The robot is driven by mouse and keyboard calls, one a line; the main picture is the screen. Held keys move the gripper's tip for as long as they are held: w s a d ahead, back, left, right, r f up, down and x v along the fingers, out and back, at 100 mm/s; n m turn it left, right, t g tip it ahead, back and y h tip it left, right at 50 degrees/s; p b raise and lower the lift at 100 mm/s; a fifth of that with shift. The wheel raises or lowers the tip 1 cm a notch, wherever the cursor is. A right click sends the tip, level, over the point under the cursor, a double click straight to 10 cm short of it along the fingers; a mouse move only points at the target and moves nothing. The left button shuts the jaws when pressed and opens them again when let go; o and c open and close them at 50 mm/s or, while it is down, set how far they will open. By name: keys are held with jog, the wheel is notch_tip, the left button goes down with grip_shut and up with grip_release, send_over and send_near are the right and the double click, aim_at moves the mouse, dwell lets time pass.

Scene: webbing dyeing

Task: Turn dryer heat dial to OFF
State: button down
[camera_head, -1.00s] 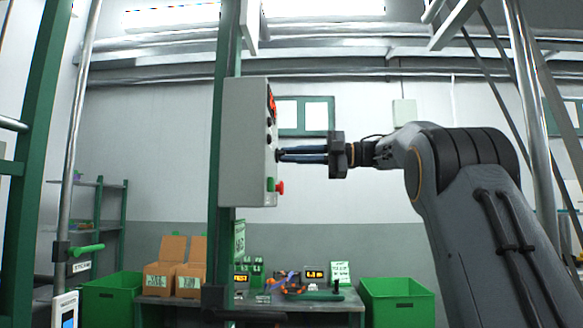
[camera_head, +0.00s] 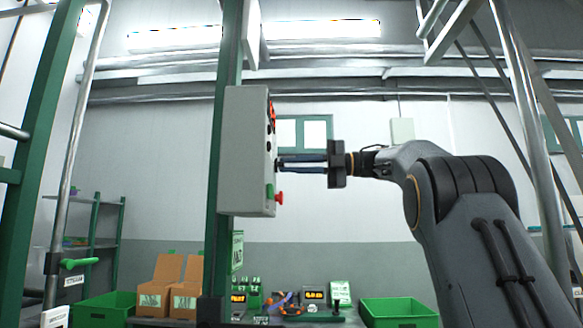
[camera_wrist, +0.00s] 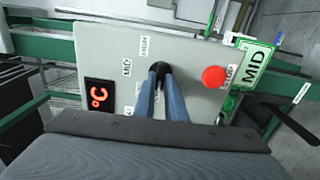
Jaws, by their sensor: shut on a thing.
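The grey control box (camera_head: 245,150) is mounted on a green post, with its control face turned to the right in the head view. In the wrist view, its face (camera_wrist: 198,50) shows HIGH and MID labels around a black dial (camera_wrist: 160,66). My gripper (camera_wrist: 161,73) is shut on this dial, and its blue fingers hide much of it, so its pointer cannot be read. In the head view, my gripper (camera_head: 281,163) reaches the box face from the right. A red °C display (camera_wrist: 98,96) is left of the dial, and a red button (camera_wrist: 214,77) is right of it.
Below and behind stand cardboard boxes (camera_head: 187,291) and a green bin (camera_head: 400,310). A metal pole (camera_head: 525,130) rises near my arm at right. The space around my forearm is open.

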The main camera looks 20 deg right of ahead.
jog(key=c, duration=1.8)
grip_release()
jog(key=shift+d, duration=0.1)
jog(key=v, duration=0.7)
jog(key=shift+d+b, duration=0.3)
jog(key=shift+b, duration=0.15)
jog(key=shift+s, duration=0.1)
